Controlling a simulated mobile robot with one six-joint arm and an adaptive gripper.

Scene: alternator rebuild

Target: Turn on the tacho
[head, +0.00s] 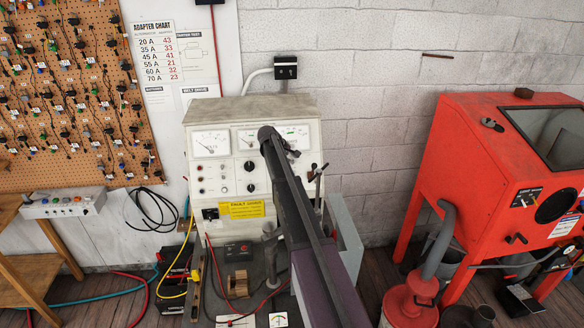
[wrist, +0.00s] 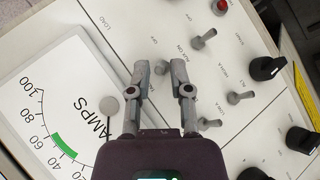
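The cream test bench panel (head: 222,178) stands against the wall in the head view. My arm reaches to its upper right part and hides part of it. In the wrist view, my gripper (wrist: 160,72) is open and empty, with its two fingers apart in front of the panel. A small grey toggle (wrist: 162,68) shows between the fingertips; I cannot tell whether they touch it. Other toggles show, at upper right (wrist: 205,39), at right (wrist: 239,97) and beside the right finger (wrist: 208,123). I cannot read any tacho label. An AMPS meter (wrist: 60,110) lies left of my gripper.
Black knobs (wrist: 267,68) and a red lamp (wrist: 220,6) sit on the panel in the wrist view. A red blasting cabinet (head: 452,165) stands at right, and a pegboard (head: 75,95) hangs at left.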

